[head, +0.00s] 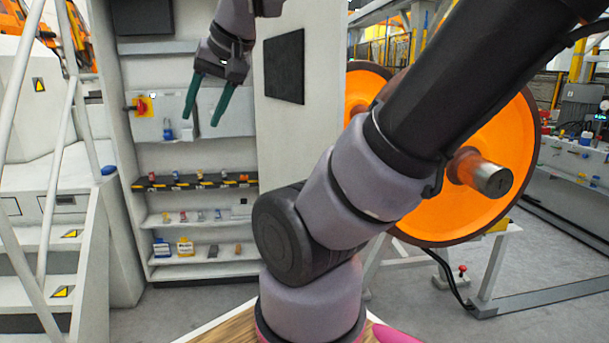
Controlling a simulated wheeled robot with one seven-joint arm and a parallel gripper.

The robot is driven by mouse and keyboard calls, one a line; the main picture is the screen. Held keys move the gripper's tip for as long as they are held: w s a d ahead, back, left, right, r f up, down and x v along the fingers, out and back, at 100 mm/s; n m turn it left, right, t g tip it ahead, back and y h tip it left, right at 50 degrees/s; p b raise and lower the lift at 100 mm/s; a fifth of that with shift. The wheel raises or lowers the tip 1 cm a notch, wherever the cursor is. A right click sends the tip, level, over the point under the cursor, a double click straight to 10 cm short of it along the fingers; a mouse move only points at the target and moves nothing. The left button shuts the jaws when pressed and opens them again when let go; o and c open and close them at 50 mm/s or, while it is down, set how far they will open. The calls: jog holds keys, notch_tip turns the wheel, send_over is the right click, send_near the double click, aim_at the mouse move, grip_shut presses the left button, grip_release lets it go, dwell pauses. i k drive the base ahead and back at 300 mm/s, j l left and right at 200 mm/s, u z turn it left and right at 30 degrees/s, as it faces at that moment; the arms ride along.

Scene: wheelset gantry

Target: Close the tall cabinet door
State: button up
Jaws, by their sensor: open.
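The tall white cabinet (139,212) stands left of centre with its front open and its shelves showing. A white panel with a dark square (284,67) joins the right edge of the opening. It looks like the cabinet door (283,130) swung open, though I cannot tell it surely from a side wall. Its lower right part is hidden behind my arm. My gripper (201,120) points down in front of the upper part of the opening, left of the panel. Its two teal fingers are apart with nothing between them. I see no contact with the cabinet or panel.
Several small items stand on the cabinet shelves (205,219), and a red and yellow switch (143,106) is at its left. White stairs with railings (38,235) are at the left. A big orange wheelset (490,130) on a white stand is at the right. Grey floor (205,298) is clear before the cabinet.

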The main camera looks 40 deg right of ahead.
aim_at(299, 55)
jog(key=k+l, duration=0.15)
jog(key=l, duration=0.25)
jog(key=k+l+u, duration=0.1)
jog(key=l, duration=0.35)
jog(key=k+l+u, duration=0.1)
jog(key=l, duration=0.3)
jog(key=k+l, duration=0.2)
jog(key=l, duration=0.2)
jog(key=i+l, duration=0.1)
jog(key=l, duration=0.4)
jog(key=i+l+u, duration=0.15)
jog(key=l, duration=0.85)
jog(key=i+l, duration=0.3)
jog(key=l, duration=0.2)
jog(key=k+j+z, duration=0.1)
jog(key=k+j, duration=0.15)
jog(key=j, duration=0.15)
jog(key=k+j+z, duration=0.15)
jog(key=j, duration=0.25)
jog(key=k, duration=0.1)
